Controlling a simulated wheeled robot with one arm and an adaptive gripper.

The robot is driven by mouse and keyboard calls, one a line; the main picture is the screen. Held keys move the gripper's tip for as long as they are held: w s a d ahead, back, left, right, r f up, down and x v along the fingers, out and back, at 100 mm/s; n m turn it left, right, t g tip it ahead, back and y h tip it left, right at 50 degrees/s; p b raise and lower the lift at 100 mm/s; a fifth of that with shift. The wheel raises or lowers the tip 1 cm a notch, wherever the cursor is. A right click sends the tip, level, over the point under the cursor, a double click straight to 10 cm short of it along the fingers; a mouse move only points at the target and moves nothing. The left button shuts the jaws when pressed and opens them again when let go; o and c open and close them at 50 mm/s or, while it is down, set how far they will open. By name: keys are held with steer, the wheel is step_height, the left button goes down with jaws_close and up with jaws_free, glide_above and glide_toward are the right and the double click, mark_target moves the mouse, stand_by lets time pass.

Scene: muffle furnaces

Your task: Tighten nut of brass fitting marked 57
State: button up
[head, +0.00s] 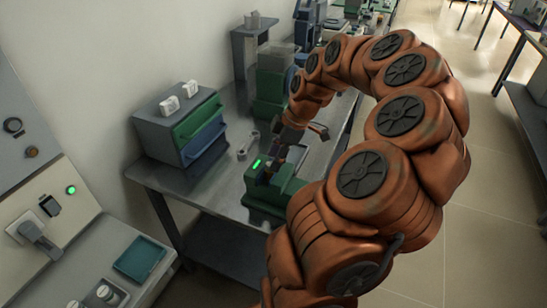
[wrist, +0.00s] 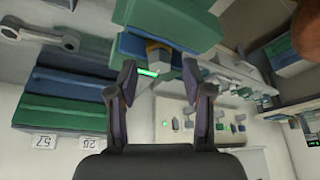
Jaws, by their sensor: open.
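My gripper (head: 283,152) is open over a green bench device (head: 270,200) with a lit green display. In the wrist view my gripper's two dark fingers (wrist: 160,85) are spread, with nothing seen between them. Beyond the fingertips are the green device (wrist: 130,48) and a small tan and grey block (wrist: 158,54) on it, apart from the fingers. I cannot tell whether this block is the brass fitting or its nut. A grey wrench (wrist: 42,38) lies on the table; it also shows in the head view (head: 248,146). No mark 57 is readable on a fitting.
A grey cabinet (head: 160,145) with green and blue drawers stands on the table (head: 205,180). Two white tags on it read about 57 (wrist: 43,141) and 26 (wrist: 87,142). A furnace panel (head: 45,215) is at the left. More green equipment (head: 270,85) stands behind.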

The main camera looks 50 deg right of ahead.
steer(key=shift+w+a+f, duration=0.15)
steer(key=shift+w+f, duration=0.05)
steer(key=shift+f, duration=0.35)
jaws_close()
